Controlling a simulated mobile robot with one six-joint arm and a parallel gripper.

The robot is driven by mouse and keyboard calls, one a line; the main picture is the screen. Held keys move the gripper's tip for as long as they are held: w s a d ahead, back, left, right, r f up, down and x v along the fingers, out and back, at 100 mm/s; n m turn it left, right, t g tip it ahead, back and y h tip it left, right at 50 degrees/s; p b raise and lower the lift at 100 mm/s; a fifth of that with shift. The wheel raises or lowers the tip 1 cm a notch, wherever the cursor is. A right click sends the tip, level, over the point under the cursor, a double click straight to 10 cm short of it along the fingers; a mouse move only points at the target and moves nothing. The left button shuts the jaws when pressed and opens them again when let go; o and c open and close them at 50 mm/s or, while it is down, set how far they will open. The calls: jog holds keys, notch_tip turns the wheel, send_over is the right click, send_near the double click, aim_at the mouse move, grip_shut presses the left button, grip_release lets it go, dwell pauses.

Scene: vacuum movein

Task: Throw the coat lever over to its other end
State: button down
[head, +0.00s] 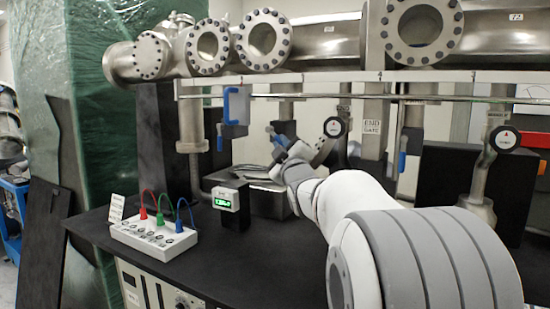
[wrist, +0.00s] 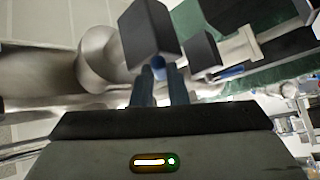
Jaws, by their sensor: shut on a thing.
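My gripper (head: 273,133) is at the valve row under the steel pipe, in the middle of the head view. In the wrist view its two dark fingers (wrist: 161,85) are close together on a small blue piece (wrist: 159,66). This looks like the handle of the coat lever, but no tag reading coat is legible and the fingers hide most of it. A dark block (wrist: 150,28) stands just beyond the fingertips. In the head view my gripper covers the lever's pivot, so its angle cannot be told.
Other blue levers hang left (head: 220,138) and right (head: 403,155), with a blue-framed handle (head: 236,105) between. A control box (head: 154,236) and green display (head: 226,201) stand on the black bench.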

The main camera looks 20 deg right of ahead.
jog(key=shift+f, duration=0.1)
dwell(0.4)
jog(key=c, duration=1.4)
grip_release()
jog(key=shift+c, duration=0.2)
jog(key=v, duration=0.7)
jog(key=shift+s+a+f+b, duration=0.15)
jog(key=shift+s+b, duration=0.2)
jog(key=shift+b, duration=0.05)
jog(key=shift+c, duration=0.4)
